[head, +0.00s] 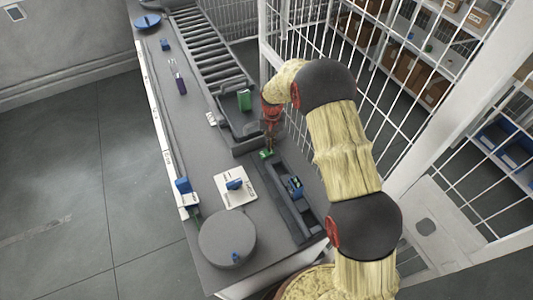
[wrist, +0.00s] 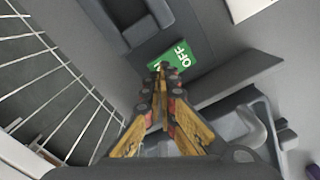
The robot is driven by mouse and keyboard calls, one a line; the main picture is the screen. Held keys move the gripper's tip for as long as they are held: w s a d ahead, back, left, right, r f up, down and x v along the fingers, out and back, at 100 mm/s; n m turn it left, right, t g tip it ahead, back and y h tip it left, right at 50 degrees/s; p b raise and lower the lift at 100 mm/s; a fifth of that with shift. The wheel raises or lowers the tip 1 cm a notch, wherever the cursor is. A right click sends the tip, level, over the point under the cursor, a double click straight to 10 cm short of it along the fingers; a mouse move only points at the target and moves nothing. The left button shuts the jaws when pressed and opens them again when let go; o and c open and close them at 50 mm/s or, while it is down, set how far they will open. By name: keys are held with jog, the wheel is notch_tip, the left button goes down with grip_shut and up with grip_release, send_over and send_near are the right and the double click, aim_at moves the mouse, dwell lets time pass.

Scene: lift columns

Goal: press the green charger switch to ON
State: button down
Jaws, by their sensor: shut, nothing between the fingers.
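The green charger switch (wrist: 183,56) shows in the wrist view as a small green plate with white "OFF" lettering at its right end; its left part is partly covered by my fingertips. In the head view the green switch (head: 266,153) sits at the end of the dark charger tray. My gripper (head: 270,146) points down just above or at it. In the wrist view my gripper (wrist: 162,68) is shut with its fingertips together and empty, at the plate's lower left edge. Whether the tips touch the switch I cannot tell.
A dark charger tray (head: 279,196) holds a blue device (head: 295,186). A dark raised wall (wrist: 235,82) stands beside the switch. A green block (head: 244,100), a roller conveyor (head: 207,45) and a white card (head: 236,196) are nearby. A wire cage (head: 300,30) borders the right side.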

jog(key=shift+f+b, duration=0.6)
jog(key=shift+f, duration=0.55)
dwell(0.4)
jog(key=shift+r, duration=0.1)
jog(key=shift+r+p, duration=1.6)
jog(key=shift+r, duration=1.9)
